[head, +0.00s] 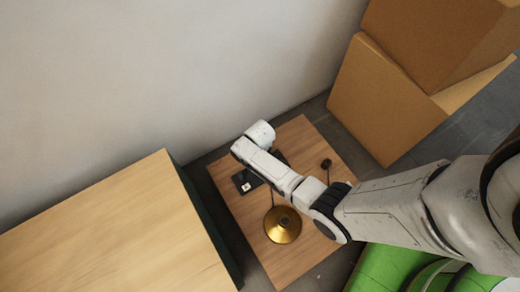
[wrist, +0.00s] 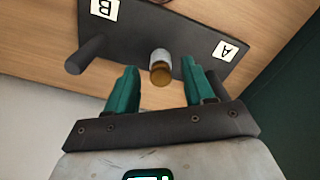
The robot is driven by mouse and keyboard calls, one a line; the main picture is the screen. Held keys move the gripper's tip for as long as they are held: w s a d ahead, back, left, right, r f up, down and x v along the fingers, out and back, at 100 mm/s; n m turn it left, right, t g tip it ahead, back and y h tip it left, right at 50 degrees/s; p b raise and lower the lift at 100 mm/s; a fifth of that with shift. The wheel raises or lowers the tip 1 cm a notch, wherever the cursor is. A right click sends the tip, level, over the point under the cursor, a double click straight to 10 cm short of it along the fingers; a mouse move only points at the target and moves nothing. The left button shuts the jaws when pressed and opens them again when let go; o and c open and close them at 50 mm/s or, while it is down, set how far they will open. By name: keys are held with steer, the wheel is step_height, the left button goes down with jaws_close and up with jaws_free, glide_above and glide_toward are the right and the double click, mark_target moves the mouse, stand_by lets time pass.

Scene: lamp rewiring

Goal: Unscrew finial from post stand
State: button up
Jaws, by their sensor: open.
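The post stand (wrist: 190,32) is a dark plate with white labels A and B, lying on the wooden table. In the head view, part of it (head: 239,179) shows beside my arm. In the wrist view, a short piece with a grey side and brass-coloured end (wrist: 160,72), apparently the finial, stands near label A. A dark bare peg (wrist: 84,57) stands near label B. My gripper (wrist: 160,66) is open, its teal fingers on either side of the brass-ended piece, with visible gaps. In the head view, my arm hides the gripper.
A larger wooden-topped block (head: 105,235) stands at left. Cardboard boxes (head: 380,105) stand at right and a wall (head: 150,70) behind.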

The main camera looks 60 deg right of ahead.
steer(key=shift+f, duration=0.15)
jaws_close()
steer(key=c, duration=0.7)
jaws_free()
jaws_close()
steer(key=shift+n+p, duration=0.35)
steer(key=shift+n, duration=0.85)
steer(key=n, duration=0.3)
steer(key=shift+n+p, duration=0.3)
steer(key=shift+p, duration=0.05)
steer(key=shift+w+d+n, duration=0.1)
steer(key=shift+n, duration=1)
